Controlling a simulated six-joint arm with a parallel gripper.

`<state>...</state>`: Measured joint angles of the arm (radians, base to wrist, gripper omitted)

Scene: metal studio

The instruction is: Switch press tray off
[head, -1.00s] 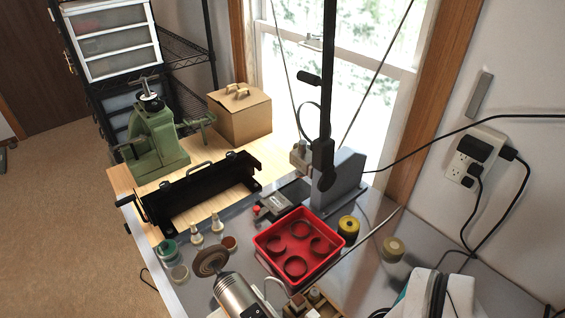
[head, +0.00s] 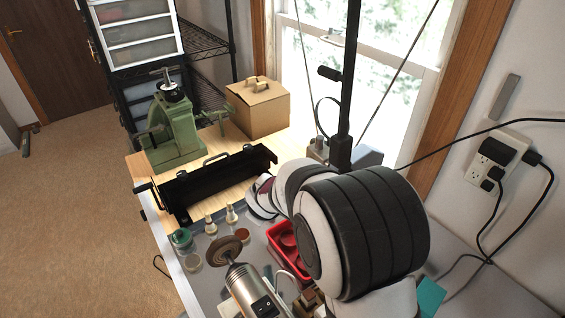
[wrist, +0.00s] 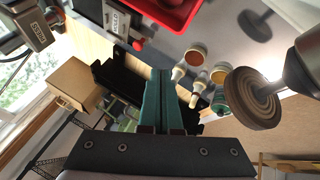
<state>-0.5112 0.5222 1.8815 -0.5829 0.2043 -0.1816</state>
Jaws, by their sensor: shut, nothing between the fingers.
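In the wrist view, a grey switch box (wrist: 115,20) with a red part (wrist: 138,44) and a label lies beside the red tray (wrist: 172,12). My gripper (wrist: 161,72) shows two teal fingers closed together, with nothing between them. In that picture its tips lie below and a little right of the red part; I cannot tell the height between them.
A black metal trough (head: 215,180) and a green press (head: 172,135) stand left of my arm. A cardboard box (head: 258,107) is behind. Small bottles (head: 231,214), jars (head: 181,238) and a polishing wheel (head: 224,250) crowd the near left side of the bench.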

